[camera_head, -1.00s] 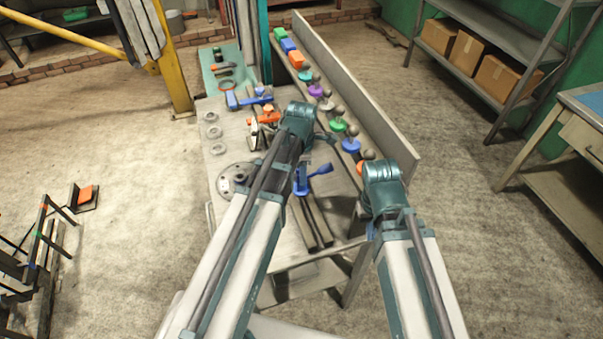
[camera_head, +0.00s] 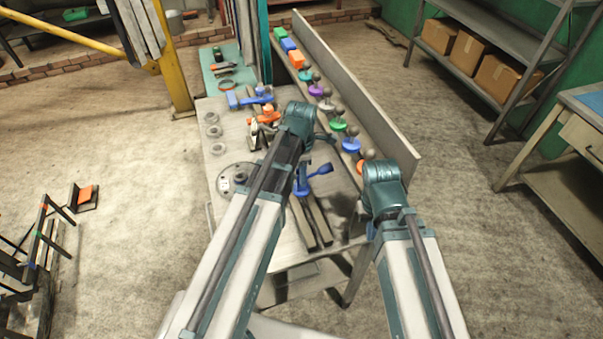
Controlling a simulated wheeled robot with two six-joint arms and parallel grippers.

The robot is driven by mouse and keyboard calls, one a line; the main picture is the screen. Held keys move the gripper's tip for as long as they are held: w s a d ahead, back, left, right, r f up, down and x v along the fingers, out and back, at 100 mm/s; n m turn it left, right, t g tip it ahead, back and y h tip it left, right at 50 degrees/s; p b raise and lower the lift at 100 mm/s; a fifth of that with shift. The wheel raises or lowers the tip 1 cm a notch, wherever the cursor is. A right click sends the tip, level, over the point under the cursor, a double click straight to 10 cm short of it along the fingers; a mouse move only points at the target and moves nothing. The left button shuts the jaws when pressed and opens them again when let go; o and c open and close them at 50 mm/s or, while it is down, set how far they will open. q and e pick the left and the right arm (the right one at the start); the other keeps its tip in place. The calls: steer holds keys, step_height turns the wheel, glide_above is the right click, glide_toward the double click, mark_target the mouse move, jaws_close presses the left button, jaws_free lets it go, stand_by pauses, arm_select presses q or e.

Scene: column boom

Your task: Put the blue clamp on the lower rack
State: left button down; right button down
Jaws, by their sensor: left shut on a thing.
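A blue clamp (camera_head: 321,170) shows just right of my left forearm, over the front half of the bench. My left gripper (camera_head: 302,183) is shut on it; the arm hides most of the jaws and part of the clamp. Another blue tool (camera_head: 256,97), which also looks like a clamp, lies farther back on the bench, next to an orange one (camera_head: 264,117). My right arm bends over the bench's right edge, and its gripper is hidden behind the arm. I cannot tell which structure is the lower rack.
Coloured pieces with round knobs line a ledge beside a long upright board (camera_head: 362,100) on the right. Grey rings (camera_head: 213,132) and a round flange (camera_head: 236,180) lie at left on the bench. A dark stand with coloured marks (camera_head: 42,235) is on the floor at left.

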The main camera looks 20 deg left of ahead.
arm_select(q)
steer(key=shift+f, duration=0.25)
steer(key=shift+f+b, duration=0.35)
steer(key=shift+b, duration=0.2)
steer(key=shift+f+b, duration=0.35)
steer(key=c, duration=0.8)
jaws_free()
steer(key=shift+r, duration=0.1)
steer(key=shift+r+p, duration=3.75)
steer(key=shift+p, duration=0.1)
